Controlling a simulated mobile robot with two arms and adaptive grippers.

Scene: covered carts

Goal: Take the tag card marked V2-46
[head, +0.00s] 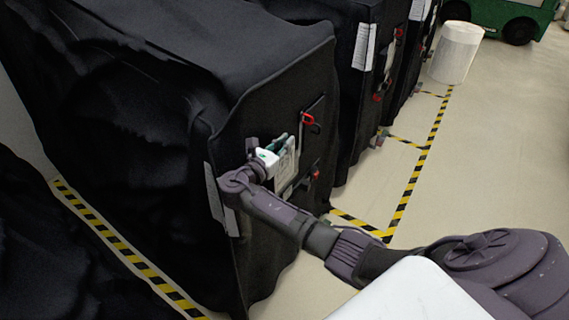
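A white tag card (287,168) shows at the end face of the nearest black-covered cart (262,98). Its marking is too small to read, so I cannot tell whether it is V2-46. My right gripper (274,156) is right at the card, and the wrist and fingers hide part of it. I cannot tell whether the fingers are open or shut on the card. My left gripper is not in view.
Red clips (309,119) sit on the cart's end face, and a paper sheet (216,200) hangs at its left edge. More covered carts (352,60) stand behind. A white cylinder (456,52) and a green vehicle (505,14) are farther back. Floor at right is clear.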

